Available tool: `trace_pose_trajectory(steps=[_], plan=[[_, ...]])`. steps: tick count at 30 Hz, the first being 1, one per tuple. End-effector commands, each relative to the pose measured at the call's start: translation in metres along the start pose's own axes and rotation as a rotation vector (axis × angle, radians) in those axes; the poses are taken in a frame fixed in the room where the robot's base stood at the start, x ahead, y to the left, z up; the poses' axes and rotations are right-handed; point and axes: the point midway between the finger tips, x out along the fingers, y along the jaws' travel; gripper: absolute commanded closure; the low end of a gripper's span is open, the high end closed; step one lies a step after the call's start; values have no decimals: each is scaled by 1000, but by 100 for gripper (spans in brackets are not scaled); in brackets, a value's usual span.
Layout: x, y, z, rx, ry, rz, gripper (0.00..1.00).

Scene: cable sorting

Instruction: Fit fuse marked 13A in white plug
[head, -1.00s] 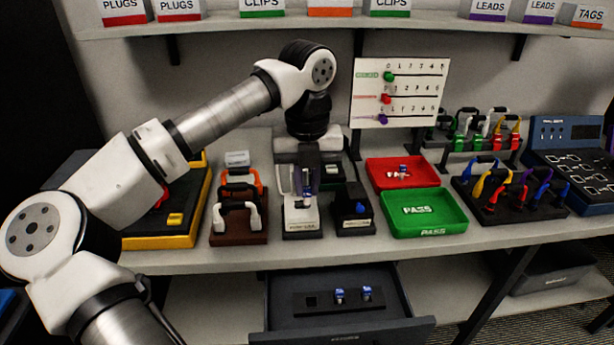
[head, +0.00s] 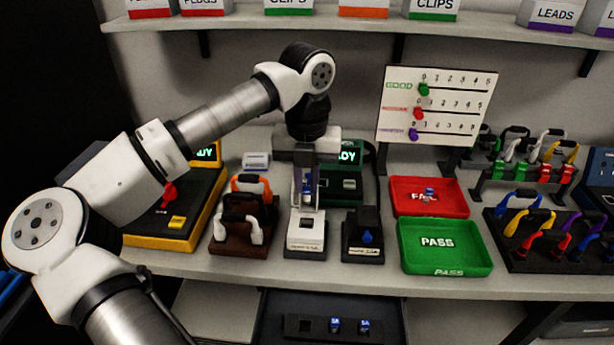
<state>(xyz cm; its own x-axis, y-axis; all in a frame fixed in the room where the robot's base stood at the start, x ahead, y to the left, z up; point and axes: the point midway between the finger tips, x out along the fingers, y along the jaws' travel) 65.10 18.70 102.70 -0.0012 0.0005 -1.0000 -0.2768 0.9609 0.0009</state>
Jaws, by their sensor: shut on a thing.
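My gripper (head: 307,180) points down and is shut on a small fuse (head: 307,190) with a blue band. Its marking is too small to read. The white plug (head: 306,230) stands in a dark holder directly below the gripper, with its front face toward me. The fuse appears above the plug, and I cannot tell whether it touches it. In the open drawer below, a dark fuse rack (head: 320,340) holds two blue-banded fuses (head: 335,326) and (head: 364,326). The rack's left slot (head: 304,325) is empty.
A dark block with a blue knob (head: 366,238) stands right of the plug. A rack with orange and white handles (head: 238,225) is at left. A red tray (head: 455,208) with a small blue-white item and an empty green PASS tray (head: 480,262) are at right. A slider board (head: 435,105) stands behind.

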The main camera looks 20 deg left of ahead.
Motion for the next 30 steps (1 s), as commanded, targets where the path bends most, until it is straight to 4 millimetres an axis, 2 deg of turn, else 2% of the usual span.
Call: trace_pose_trajectory(steps=[8, 21, 30], plan=[[13, 0, 0, 1, 1, -1, 100], [52, 0, 0, 0, 0, 0, 100], [55, 0, 0, 0, 0, 0, 100]])
